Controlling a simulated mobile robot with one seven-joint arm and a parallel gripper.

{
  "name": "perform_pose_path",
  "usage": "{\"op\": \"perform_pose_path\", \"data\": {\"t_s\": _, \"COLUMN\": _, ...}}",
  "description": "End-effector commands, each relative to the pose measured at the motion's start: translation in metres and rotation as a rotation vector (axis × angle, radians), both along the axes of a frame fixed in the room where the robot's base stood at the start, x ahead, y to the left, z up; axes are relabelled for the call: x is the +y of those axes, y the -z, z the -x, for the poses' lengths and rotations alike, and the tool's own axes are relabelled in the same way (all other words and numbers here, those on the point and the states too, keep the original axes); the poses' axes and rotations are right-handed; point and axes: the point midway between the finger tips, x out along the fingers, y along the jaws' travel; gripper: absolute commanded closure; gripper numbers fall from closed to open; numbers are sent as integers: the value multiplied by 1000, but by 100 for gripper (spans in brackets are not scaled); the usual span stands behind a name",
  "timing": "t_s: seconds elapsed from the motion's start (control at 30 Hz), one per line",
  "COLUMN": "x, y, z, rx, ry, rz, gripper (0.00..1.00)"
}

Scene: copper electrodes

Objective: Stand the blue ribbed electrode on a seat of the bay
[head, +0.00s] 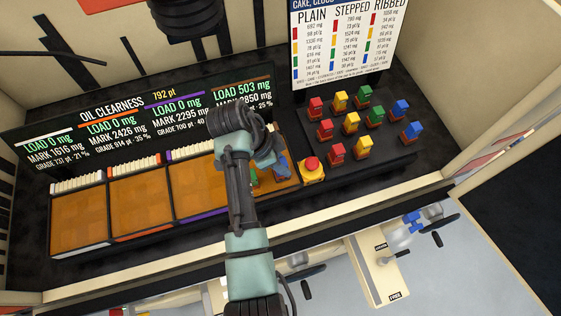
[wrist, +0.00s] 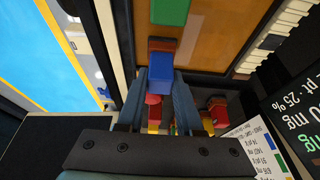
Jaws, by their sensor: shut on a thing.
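My gripper (wrist: 160,80) is shut on a blue electrode (wrist: 160,62) in the wrist view, with one finger on each side of it. Its ribs cannot be made out. The held electrode is over or beside the edge of the brown-orange bay (wrist: 223,30); whether it touches a seat is not clear. A green electrode (wrist: 170,12) is in that bay, just beyond the held one. In the head view my arm covers much of the right-most bay (head: 256,202), where small green and blue parts show beside my wrist.
Three other bays (head: 139,201) to the left look empty. A yellow box with a red button (head: 312,167) stands right of the right-most bay. A dark rack (head: 385,158) holds several red, yellow, green and blue electrodes. Display boards stand behind.

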Motion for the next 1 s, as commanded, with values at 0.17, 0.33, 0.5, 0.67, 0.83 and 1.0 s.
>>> {"op": "perform_pose_path", "data": {"t_s": 0.17, "x": 0, "y": 11, "z": -1, "rx": -4, "ry": 1, "rz": 0, "gripper": 100}}
{"op": "perform_pose_path", "data": {"t_s": 0.33, "x": 0, "y": 11, "z": -1, "rx": -5, "ry": 0, "rz": 0, "gripper": 100}}
{"op": "perform_pose_path", "data": {"t_s": 0.5, "x": 0, "y": 16, "z": -1, "rx": -4, "ry": 1, "rz": 0, "gripper": 100}}
{"op": "perform_pose_path", "data": {"t_s": 0.67, "x": 0, "y": 15, "z": 0, "rx": -1, "ry": 1, "rz": 0, "gripper": 36}}
{"op": "perform_pose_path", "data": {"t_s": 0.83, "x": 0, "y": 15, "z": 0, "rx": -1, "ry": 1, "rz": 0, "gripper": 35}}
{"op": "perform_pose_path", "data": {"t_s": 1.0, "x": 0, "y": 12, "z": 0, "rx": -2, "ry": 0, "rz": -1, "gripper": 35}}
